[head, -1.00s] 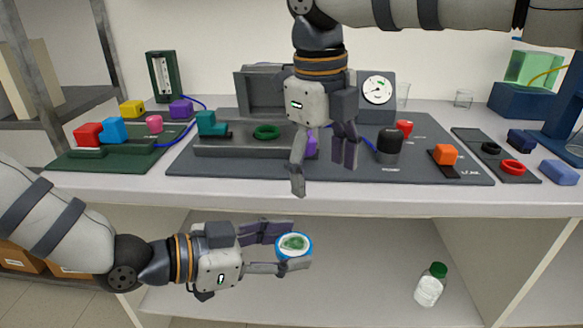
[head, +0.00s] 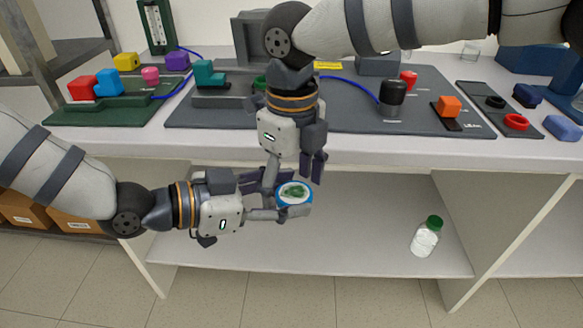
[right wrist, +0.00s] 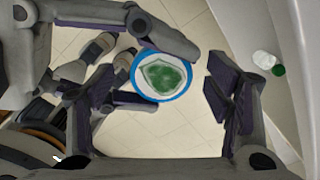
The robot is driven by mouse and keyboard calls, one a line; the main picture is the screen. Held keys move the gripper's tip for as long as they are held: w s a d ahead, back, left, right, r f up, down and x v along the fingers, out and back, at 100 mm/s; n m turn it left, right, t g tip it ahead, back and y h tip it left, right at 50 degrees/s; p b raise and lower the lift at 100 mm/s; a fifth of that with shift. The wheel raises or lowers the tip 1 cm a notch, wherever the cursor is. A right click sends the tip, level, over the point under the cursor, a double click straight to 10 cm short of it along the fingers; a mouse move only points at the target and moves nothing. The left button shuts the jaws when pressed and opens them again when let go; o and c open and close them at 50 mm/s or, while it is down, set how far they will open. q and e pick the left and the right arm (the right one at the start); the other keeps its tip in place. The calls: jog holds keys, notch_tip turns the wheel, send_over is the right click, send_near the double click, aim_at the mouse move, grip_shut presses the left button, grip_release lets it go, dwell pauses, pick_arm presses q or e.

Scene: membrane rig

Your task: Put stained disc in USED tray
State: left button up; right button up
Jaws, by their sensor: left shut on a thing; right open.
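The stained disc (head: 295,191), white with a green blotch, lies in a round blue-rimmed holder (head: 294,202). My left gripper (head: 284,200) is shut on that holder and holds it in front of the bench, above the lower shelf. My right gripper (head: 291,175) points down, open, just above and behind it. In the right wrist view, the disc (right wrist: 163,75) and blue rim (right wrist: 136,83) show between the open right fingers (right wrist: 168,98), nearer the left one. I cannot make out a tray marked USED.

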jog(key=shift+c, duration=0.2)
jog(key=c, duration=1.2)
pick_arm(q)
jog(key=o, duration=1.1)
jog(key=shift+o, duration=0.2)
